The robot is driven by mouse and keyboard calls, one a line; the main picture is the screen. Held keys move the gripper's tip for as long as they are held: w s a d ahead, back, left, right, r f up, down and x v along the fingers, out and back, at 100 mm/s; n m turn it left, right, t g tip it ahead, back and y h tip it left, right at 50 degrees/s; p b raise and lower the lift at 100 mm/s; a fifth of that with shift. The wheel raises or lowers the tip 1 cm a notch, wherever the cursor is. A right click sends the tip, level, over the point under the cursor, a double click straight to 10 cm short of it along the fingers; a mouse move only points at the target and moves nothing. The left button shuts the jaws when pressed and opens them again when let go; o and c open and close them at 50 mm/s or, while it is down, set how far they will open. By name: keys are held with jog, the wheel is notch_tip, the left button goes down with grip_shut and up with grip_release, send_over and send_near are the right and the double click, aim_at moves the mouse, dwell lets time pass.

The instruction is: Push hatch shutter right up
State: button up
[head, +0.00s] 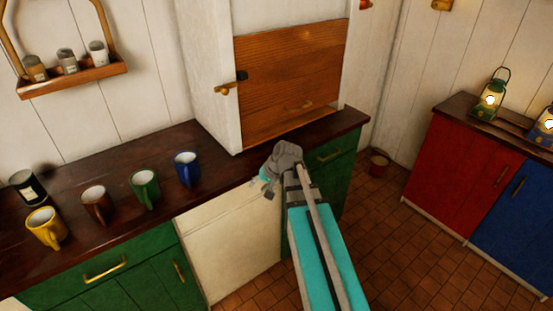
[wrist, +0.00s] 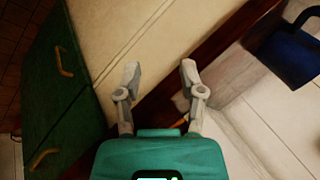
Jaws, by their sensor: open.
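The hatch shutter (head: 290,65) is a brown wooden panel in a white frame above the dark counter. A brass and dark latch (head: 230,86) sits at the frame's left side. My gripper (head: 265,185) is in front of the counter edge, below the shutter and apart from it. In the wrist view my gripper (wrist: 159,73) is open and empty, its two fingers spread over the cream panel and counter edge. My wrist partly hides the fingers in the head view.
Blue (head: 187,168), green (head: 144,188), brown (head: 95,203) and yellow (head: 46,229) mugs stand on the counter (head: 225,165) at left. A spice shelf (head: 75,80) hangs above. Lanterns (head: 490,95) stand on the right cabinets (head: 457,170).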

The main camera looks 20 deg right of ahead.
jog(key=s+a+f+n+g+h, duration=0.1)
jog(key=s+a+n+g+h, duration=0.1)
jog(key=s, duration=0.4)
jog(key=s+a+f+n+g+h, duration=0.1)
jog(key=s+a+n+g+h, duration=0.1)
jog(key=s+a, duration=0.2)
jog(key=shift+s+a+f+h, duration=0.25)
jog(key=shift+s+f+h, duration=0.15)
jog(key=shift+s, duration=0.75)
